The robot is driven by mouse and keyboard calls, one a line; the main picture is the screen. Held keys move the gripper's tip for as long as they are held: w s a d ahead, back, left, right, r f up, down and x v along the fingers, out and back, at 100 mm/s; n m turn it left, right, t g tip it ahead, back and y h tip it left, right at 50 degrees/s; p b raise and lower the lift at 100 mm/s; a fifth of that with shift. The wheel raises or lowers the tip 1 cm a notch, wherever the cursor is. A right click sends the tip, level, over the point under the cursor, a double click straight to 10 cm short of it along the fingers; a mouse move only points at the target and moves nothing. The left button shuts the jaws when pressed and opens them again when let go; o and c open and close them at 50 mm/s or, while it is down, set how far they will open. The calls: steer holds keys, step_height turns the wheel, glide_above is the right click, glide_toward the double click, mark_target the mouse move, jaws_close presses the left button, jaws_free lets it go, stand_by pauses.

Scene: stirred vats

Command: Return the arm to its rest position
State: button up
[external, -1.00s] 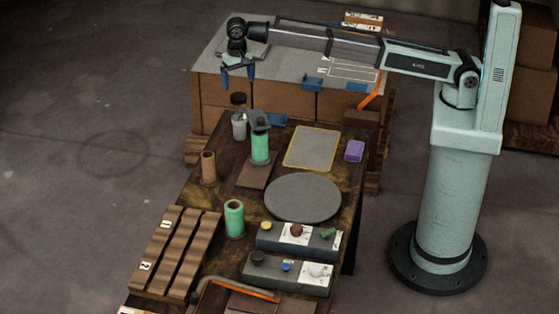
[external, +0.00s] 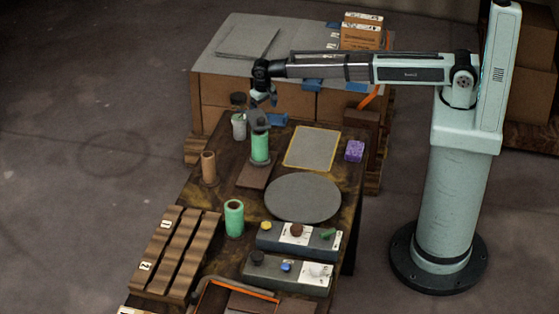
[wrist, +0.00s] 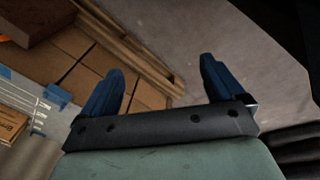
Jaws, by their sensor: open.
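My arm (external: 410,68) reaches left across the picture from its pale green column, its forearm close to level. My gripper (external: 263,101) hangs at the arm's left end. In the external view it appears just above the dark top of a green cylinder (external: 260,148); the gap between them is hard to judge. In the wrist view my gripper (wrist: 162,70) shows two blue fingers spread wide with nothing between them. Its fingers are small and partly lost against the dark background in the external view.
A lidded jar (external: 239,126), a brown cylinder (external: 208,167) and another green cylinder (external: 234,218) stand on the workbench. A round grey plate (external: 303,198) and purple block (external: 354,151) lie to the right. A box (external: 362,30) sits on the grey-topped crates behind.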

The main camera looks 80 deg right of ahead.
steer(key=s+f+n+g, duration=0.2)
steer(key=s+f, duration=0.8)
steer(key=s, duration=0.4)
steer(key=s+f+n+g, duration=0.1)
steer(key=s+f, duration=0.9)
steer(key=s, duration=0.4)
steer(key=s+f+n+g+y, duration=0.1)
steer(key=s+f, duration=0.1)
steer(key=s, duration=1.2)
steer(key=s+f+n+g, duration=0.2)
steer(key=s+f, duration=0.1)
steer(key=s, duration=1.1)
steer(key=shift+s+a+f+n+g+y, duration=0.2)
steer(key=shift+s+a+n+g+y, duration=0.1)
steer(key=shift+a+y, duration=0.15)
